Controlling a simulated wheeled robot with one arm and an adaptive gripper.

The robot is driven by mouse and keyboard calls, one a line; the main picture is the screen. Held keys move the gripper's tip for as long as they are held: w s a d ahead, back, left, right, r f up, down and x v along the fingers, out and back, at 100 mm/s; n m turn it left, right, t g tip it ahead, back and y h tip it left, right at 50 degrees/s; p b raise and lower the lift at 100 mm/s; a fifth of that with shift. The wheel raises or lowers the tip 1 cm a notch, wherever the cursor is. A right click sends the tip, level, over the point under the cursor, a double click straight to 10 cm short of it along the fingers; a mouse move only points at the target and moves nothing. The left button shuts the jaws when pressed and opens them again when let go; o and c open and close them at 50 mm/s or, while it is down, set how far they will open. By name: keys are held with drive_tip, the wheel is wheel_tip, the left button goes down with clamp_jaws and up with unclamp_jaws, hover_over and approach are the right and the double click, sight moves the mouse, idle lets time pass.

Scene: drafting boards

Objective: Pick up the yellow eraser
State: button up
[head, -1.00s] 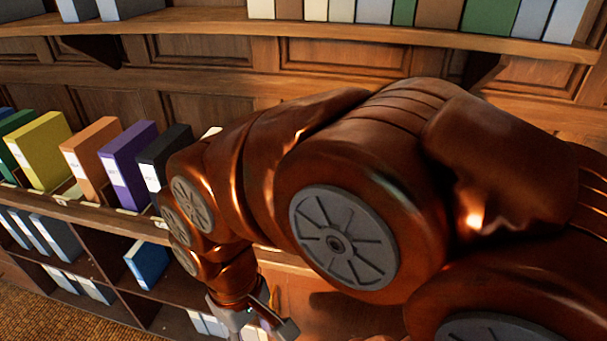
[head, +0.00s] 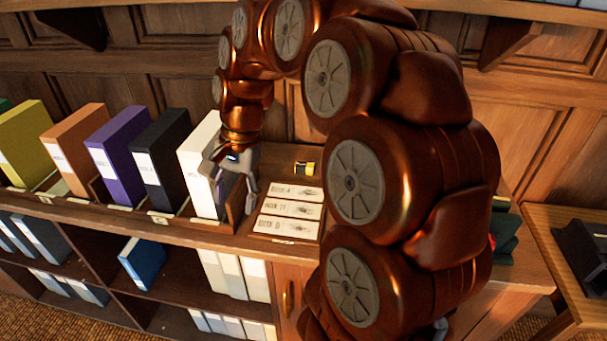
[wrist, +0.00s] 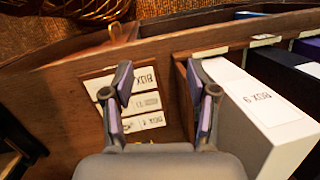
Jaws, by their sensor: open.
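The yellow eraser (head: 304,168), a small block with a dark band, lies on the wooden shelf top behind a board of label cards. My gripper (head: 234,192) is open and empty, pointing down beside the white binder (head: 200,150), to the left of the eraser in the head view. In the wrist view my open gripper (wrist: 160,78) hangs over the shelf between the label cards (wrist: 130,95) and the white binder (wrist: 258,105).
Black (head: 160,150), purple (head: 117,155) and other coloured binders stand in a row left of the white one. The label board (head: 290,212) lies flat in front of the eraser. A panelled wall rises behind. A dark object (head: 583,245) rests on a table at right.

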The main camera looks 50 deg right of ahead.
drive_tip(key=w+d+f+m+b, duration=0.1)
drive_tip(key=w+d+m, duration=0.35)
drive_tip(key=d, duration=0.25)
drive_tip(key=m+t+b, duration=0.3)
drive_tip(key=m, duration=0.9)
approach(306, 165)
wheel_tip(306, 165, down, 2)
drive_tip(key=a, duration=0.1)
drive_tip(key=shift+w+d+p+x, duration=0.15)
drive_tip(key=shift+p+x, duration=0.1)
drive_tip(key=shift+x, duration=1.05)
drive_tip(key=shift+w+p+x, duration=0.1)
drive_tip(key=shift+p+x, duration=0.2)
drive_tip(key=shift+x, duration=0.95)
drive_tip(key=shift+w+d+p+x, duration=0.15)
drive_tip(key=shift+p+x, duration=0.1)
drive_tip(key=shift+x, duration=1.05)
drive_tip(key=shift+r, duration=0.1)
clamp_jaws()
